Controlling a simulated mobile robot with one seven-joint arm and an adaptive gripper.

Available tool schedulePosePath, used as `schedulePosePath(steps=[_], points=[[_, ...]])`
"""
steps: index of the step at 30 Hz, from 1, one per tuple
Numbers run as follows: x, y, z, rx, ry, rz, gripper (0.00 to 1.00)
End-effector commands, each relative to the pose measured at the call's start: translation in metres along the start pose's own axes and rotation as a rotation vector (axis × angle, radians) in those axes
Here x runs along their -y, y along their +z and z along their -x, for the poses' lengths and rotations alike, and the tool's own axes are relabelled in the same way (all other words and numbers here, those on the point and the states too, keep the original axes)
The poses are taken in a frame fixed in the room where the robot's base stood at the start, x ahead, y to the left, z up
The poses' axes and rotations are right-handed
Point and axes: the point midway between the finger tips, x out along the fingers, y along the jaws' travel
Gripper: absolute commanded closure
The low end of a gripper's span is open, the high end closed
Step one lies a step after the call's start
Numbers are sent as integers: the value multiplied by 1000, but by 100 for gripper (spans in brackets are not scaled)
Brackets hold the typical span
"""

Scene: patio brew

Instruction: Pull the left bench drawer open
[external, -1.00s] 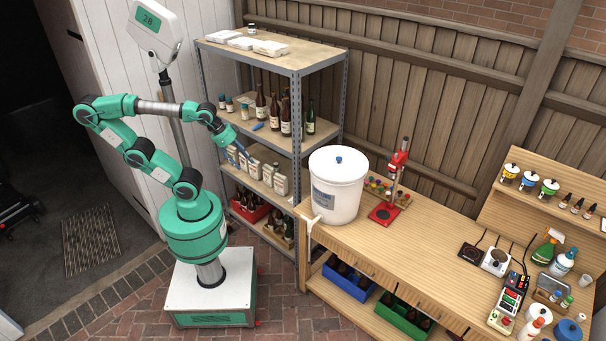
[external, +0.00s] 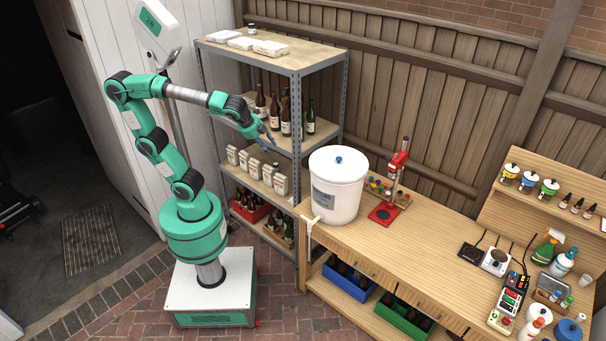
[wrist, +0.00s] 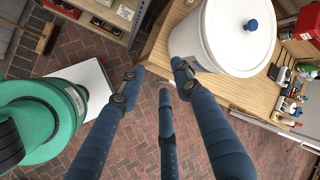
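The wooden workbench (external: 425,262) stands right of my base in the external view. Its left drawer front (external: 335,241) lies under the top's front edge and looks flush, so shut; its handle is too small to make out. In the wrist view the bench's left end (wrist: 158,48) is at top centre, and the drawer front cannot be made out clearly. My gripper (external: 269,136) is in the air before the shelf rack, left of and above the bench, apart from the drawer. In the wrist view its blue fingers (wrist: 157,78) are spread with nothing between them.
A white lidded bucket (external: 338,185) stands on the bench's left end, with a small tap over the front edge. A red bottle capper (external: 384,212) is beside it. The metal rack (external: 297,120) holds bottles and cartons. Brick floor (external: 285,312) before the bench is clear.

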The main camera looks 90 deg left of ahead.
Motion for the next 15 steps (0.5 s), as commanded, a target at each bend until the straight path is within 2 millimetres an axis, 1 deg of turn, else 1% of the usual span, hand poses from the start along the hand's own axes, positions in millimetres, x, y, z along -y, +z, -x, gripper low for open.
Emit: schedulePosePath(steps=[1, 5, 8, 9, 11, 12, 14, 15], points=[[11, -12, -5, 26, -16, -125, 67], [41, -42, -15, 101, -63, -453, 67], [63, -69, -21, 163, -98, -705, 67], [71, -81, -23, 190, -110, -806, 67], [83, -101, -26, 233, -129, -955, 67], [90, -115, -28, 263, -141, -1055, 67], [100, -137, -30, 310, -157, -1204, 67], [107, -153, -31, 344, -168, -1301, 67]])
